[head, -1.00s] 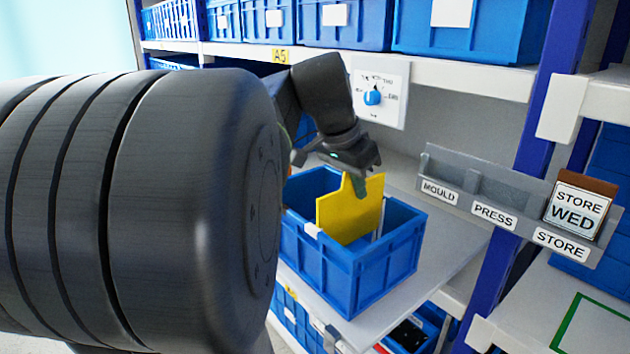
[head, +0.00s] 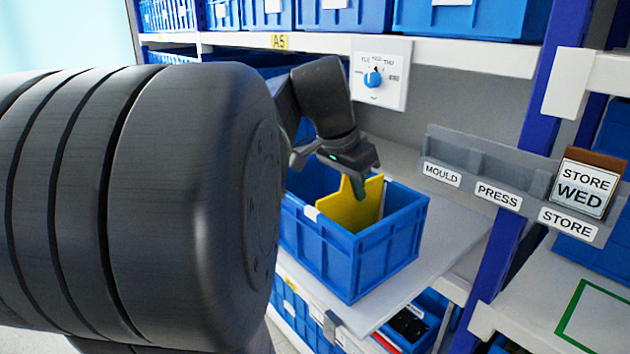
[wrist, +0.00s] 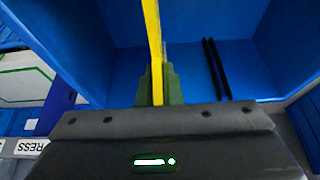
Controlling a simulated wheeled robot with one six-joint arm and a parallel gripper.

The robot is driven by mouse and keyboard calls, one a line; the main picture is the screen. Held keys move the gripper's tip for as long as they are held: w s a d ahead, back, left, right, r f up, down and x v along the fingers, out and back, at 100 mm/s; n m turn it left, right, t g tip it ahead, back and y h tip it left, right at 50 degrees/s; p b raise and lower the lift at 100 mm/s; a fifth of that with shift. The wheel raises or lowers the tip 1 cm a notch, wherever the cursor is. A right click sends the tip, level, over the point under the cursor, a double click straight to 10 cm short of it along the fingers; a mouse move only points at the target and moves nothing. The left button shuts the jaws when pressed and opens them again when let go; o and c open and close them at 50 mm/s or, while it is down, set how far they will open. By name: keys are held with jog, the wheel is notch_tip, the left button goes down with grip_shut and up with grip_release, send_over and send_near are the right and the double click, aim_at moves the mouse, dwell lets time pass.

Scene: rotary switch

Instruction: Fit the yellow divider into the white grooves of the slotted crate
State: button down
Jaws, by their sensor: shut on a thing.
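The yellow divider (head: 350,208) is upright inside the blue slotted crate (head: 340,260), with its lower part hidden by the crate's front wall. My gripper (head: 358,186) is shut on the divider's top tab, just above the crate. A white groove mark (head: 312,213) shows at the near rim by the divider's left edge, and a white strip shows by its right edge. I cannot tell whether the edges sit inside the grooves.
The crate stands on a grey shelf board (head: 440,240). A rotary switch (head: 373,79) is on the panel behind. A grey card rack (head: 490,180) with a STORE WED card (head: 580,190) is at right. Blue bins (head: 470,20) fill the upper shelf.

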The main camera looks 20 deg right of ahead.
jog(key=shift+f+b, duration=0.6)
jog(key=shift+f, duration=0.35)
jog(key=c, duration=1.5)
grip_release()
jog(key=shift+r, duration=0.1)
jog(key=p+v, duration=0.1)
jog(key=v, duration=1.2)
jog(key=shift+s+a+r, duration=0.15)
jog(key=shift+a+r, duration=0.1)
jog(key=x, duration=1.3)
jog(key=shift+d+f+b, duration=0.2)
jog(key=shift+d+b, duration=0.05)
jog(key=shift+b, duration=0.1)
